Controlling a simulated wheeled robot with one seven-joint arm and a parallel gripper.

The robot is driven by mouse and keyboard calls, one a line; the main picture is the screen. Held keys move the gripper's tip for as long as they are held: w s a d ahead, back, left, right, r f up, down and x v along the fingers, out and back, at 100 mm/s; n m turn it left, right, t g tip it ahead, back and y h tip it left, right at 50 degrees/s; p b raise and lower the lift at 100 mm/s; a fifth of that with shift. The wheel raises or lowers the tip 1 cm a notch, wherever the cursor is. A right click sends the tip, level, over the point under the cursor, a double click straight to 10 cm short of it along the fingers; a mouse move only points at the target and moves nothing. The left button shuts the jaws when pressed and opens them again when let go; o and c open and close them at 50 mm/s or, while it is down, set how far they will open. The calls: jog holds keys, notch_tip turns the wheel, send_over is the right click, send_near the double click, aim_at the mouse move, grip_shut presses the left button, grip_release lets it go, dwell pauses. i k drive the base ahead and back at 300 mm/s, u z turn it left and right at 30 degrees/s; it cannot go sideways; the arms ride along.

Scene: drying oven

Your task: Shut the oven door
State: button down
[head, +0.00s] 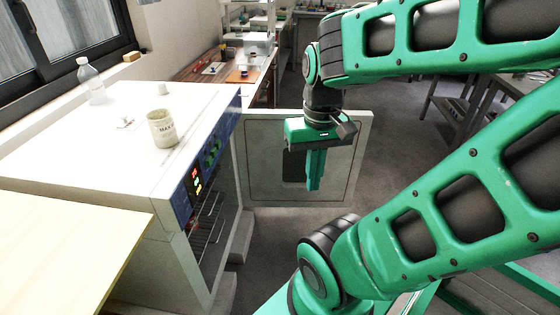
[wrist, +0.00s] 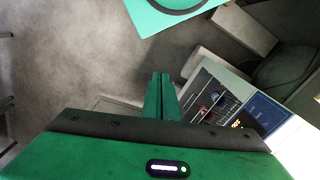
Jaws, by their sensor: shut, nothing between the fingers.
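The drying oven (head: 158,195) is a white box at the left with a blue control panel of lit digits (head: 196,180). Its door (head: 266,187) stands wide open, swung out to the right of the body, with a dark window partly behind my gripper. My gripper (head: 314,186) is shut and empty, pointing down in front of the door's inner face; I cannot tell whether it touches it. In the wrist view my gripper's fingers (wrist: 161,78) are together, and the oven's open chamber with wire racks (wrist: 205,97) and the blue panel (wrist: 264,112) show to the right.
A jar (head: 163,128), a clear bottle (head: 91,80) and a small white cap (head: 163,88) stand on the oven top. A pale wooden table (head: 65,245) is at the front left. A bench (head: 225,68) stands behind. Grey floor is open right of the door.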

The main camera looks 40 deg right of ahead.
aim_at(271, 176)
jog(key=z, duration=0.05)
jog(key=k, duration=1)
jog(key=z, duration=1.9)
jog(key=i, duration=4.65)
